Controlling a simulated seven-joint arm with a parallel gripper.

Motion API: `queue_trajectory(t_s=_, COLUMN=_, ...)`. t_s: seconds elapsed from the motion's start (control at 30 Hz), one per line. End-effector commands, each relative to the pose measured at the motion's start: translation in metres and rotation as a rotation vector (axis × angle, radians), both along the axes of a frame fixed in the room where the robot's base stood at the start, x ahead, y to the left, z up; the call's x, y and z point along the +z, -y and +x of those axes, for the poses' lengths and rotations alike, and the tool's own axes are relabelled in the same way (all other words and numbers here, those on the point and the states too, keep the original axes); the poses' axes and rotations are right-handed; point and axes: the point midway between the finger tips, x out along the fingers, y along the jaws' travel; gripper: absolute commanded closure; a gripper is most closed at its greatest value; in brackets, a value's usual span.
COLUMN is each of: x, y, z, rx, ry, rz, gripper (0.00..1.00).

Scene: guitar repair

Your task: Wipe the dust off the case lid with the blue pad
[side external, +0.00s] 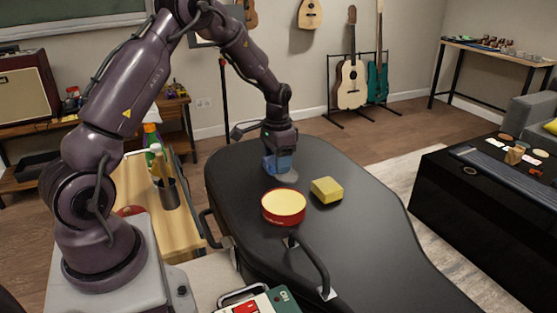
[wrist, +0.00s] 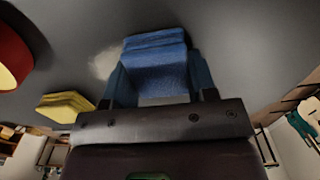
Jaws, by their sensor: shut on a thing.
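The blue pad (wrist: 156,68) is between the fingers of my gripper (wrist: 158,85), which is shut on it in the wrist view. In the side external view my gripper (side external: 278,160) points down at the far part of the dark case lid (side external: 350,243), with the blue pad (side external: 271,166) at its tip. The pad is at or very near the lid surface; contact is hard to tell. A pale dust patch (wrist: 104,62) shows on the lid just left of the pad in the wrist view, and a pale smear (side external: 288,177) shows beside it in the side view.
A red tin with a yellow top (side external: 283,207) and a yellow sponge-like block (side external: 327,190) stand on the lid close to my gripper. A black handle (side external: 310,262) rises at the lid's near side. The lid's right part is clear. A wooden bench (side external: 160,215) stands to the left.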

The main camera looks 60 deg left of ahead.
Motion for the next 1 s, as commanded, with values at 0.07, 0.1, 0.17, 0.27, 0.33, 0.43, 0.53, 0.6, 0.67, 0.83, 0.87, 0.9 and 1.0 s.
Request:
queue_trajectory(t_s=0.07, x=-0.003, y=-0.002, z=-0.003, rx=0.003, ry=-0.008, rz=0.001, gripper=0.74)
queue_trajectory(t_s=0.1, x=-0.003, y=-0.001, z=-0.003, rx=0.003, ry=-0.008, rz=0.001, gripper=0.74)
queue_trajectory(t_s=0.17, x=-0.003, y=0.001, z=-0.003, rx=0.002, ry=-0.008, rz=0.001, gripper=0.74)
queue_trajectory(t_s=0.27, x=-0.003, y=0.007, z=-0.003, rx=0.001, ry=-0.01, rz=0.0, gripper=0.74)
queue_trajectory(t_s=0.33, x=-0.003, y=0.011, z=-0.003, rx=0.0, ry=-0.01, rz=-0.002, gripper=0.74)
queue_trajectory(t_s=0.43, x=-0.003, y=0.017, z=-0.003, rx=-0.001, ry=-0.011, rz=-0.003, gripper=0.74)
queue_trajectory(t_s=0.53, x=-0.004, y=0.023, z=-0.003, rx=-0.002, ry=-0.011, rz=-0.005, gripper=0.74)
queue_trajectory(t_s=0.6, x=-0.003, y=0.027, z=-0.003, rx=-0.002, ry=-0.011, rz=-0.005, gripper=0.74)
queue_trajectory(t_s=0.67, x=-0.003, y=0.03, z=-0.002, rx=-0.002, ry=-0.011, rz=-0.005, gripper=0.74)
queue_trajectory(t_s=0.83, x=-0.003, y=0.039, z=-0.002, rx=-0.003, ry=-0.01, rz=-0.006, gripper=0.74)
queue_trajectory(t_s=0.87, x=-0.003, y=0.04, z=-0.002, rx=-0.003, ry=-0.01, rz=-0.006, gripper=0.74)
queue_trajectory(t_s=0.9, x=-0.003, y=0.042, z=-0.002, rx=-0.003, ry=-0.01, rz=-0.006, gripper=0.74)
queue_trajectory(t_s=1.0, x=-0.003, y=0.047, z=-0.002, rx=-0.003, ry=-0.01, rz=-0.005, gripper=0.74)
